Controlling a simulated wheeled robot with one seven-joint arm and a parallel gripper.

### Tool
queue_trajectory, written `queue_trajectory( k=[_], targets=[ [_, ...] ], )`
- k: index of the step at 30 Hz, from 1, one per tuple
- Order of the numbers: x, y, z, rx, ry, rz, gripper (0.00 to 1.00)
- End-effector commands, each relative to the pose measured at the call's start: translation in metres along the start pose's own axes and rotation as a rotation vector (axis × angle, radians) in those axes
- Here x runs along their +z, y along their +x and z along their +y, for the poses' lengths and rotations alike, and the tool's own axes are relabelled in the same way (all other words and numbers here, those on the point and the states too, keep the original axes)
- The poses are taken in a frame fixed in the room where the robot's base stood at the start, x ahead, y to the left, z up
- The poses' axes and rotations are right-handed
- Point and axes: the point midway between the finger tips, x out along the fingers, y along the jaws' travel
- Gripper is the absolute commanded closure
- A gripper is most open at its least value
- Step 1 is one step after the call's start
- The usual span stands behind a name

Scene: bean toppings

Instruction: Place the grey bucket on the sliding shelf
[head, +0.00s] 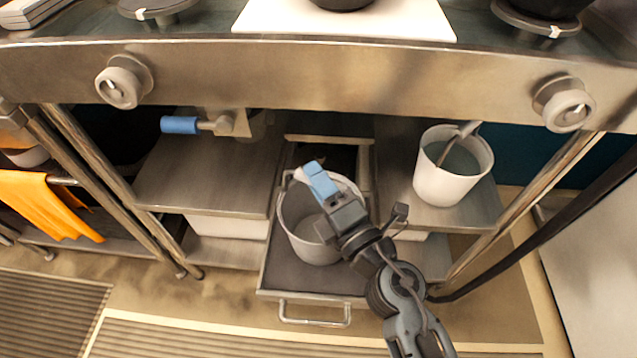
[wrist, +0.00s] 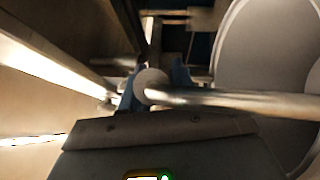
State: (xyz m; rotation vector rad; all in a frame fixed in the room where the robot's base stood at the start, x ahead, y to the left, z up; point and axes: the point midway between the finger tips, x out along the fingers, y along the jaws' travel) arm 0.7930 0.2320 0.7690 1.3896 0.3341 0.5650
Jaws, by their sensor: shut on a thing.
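The grey bucket (head: 303,238) is upright over the pulled-out sliding shelf (head: 281,278) in the middle of the head view. I cannot tell whether its base touches the shelf. My gripper (head: 318,178) is at the bucket's rim with its blue fingers shut on the bucket's handle. In the wrist view, the fingers of my gripper (wrist: 152,85) close around the round grip of the handle, and the handle's metal rod runs right toward the bucket (wrist: 268,55). My gripper and arm hide part of the bucket's right side.
A white bucket (head: 452,185) with a utensil stands on the fixed shelf (head: 480,216) to the right. A left fixed shelf (head: 190,185) is mostly clear, near a blue-handled item (head: 180,125). An orange cloth (head: 40,205) hangs far left.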

Motion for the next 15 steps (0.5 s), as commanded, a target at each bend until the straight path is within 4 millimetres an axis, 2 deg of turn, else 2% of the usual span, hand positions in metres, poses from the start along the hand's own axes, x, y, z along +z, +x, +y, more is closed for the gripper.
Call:
queue_trajectory(
  k=[7, 8, 15],
  targets=[
    [-0.0004, -0.0003, -0.0032, 0.001, -0.001, 0.0, 1.0],
    [-0.0003, -0.0002, -0.002, 0.0, -0.001, 0.0, 0.68],
    [-0.0002, -0.0002, -0.0018, 0.0, 0.0, 0.0, 0.45]
  ],
)
